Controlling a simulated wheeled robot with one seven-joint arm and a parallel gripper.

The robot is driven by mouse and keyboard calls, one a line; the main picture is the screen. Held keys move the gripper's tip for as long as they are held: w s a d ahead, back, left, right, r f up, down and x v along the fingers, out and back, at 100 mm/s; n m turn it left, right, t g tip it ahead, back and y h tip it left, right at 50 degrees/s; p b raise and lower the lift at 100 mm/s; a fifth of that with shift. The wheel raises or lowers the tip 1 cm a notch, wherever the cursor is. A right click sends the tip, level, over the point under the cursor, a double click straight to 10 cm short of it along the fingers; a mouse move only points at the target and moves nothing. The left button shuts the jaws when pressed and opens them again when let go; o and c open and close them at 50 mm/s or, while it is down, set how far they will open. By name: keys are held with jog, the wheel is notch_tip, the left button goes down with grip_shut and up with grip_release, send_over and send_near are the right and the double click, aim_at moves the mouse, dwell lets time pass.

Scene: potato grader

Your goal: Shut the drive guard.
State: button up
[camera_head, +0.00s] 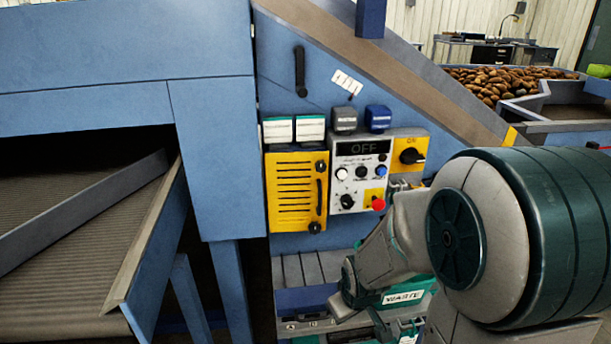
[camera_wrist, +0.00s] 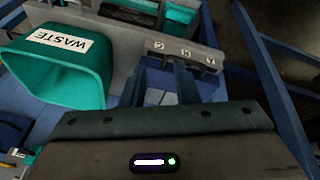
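The drive guard (camera_head: 297,190) is a yellow slotted panel left of the control panel in the head view. It has a dark upright handle (camera_head: 319,188) on its right side and a round black knob (camera_head: 316,227) at its lower right corner. It looks close to flush with the blue machine; I cannot tell whether it is fully shut or latched. My gripper (camera_head: 345,292) is low, below and right of the guard, apart from it. In the wrist view my gripper (camera_wrist: 160,78) points downward, its two dark fingers apart with nothing between them. The guard is not in the wrist view.
The control panel (camera_head: 359,181) has a red button and a display reading OFF. A yellow switch box (camera_head: 408,154) is beside it. A green WASTE bin (camera_wrist: 62,75) is close by my gripper. The conveyor (camera_head: 60,240) is at left; potatoes (camera_head: 500,82) lie at back right.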

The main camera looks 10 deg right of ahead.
jog(key=w+a+f+n+t+y+p, duration=0.2)
jog(key=w+a+y+p, duration=0.1)
jog(key=w+p, duration=0.2)
jog(key=m+t+p, duration=0.4)
jog(key=t+p, duration=0.5)
jog(key=t, duration=0.3)
send_near(320, 196)
jog(key=s, duration=0.3)
jog(key=shift+m, duration=0.3)
jog(key=w, duration=0.4)
jog(key=w+a+b, duration=0.1)
jog(key=w, duration=0.4)
jog(key=w+b, duration=0.1)
jog(key=w, duration=0.3)
jog(key=shift+w+a, duration=0.15)
jog(key=shift+w, duration=0.15)
grip_shut()
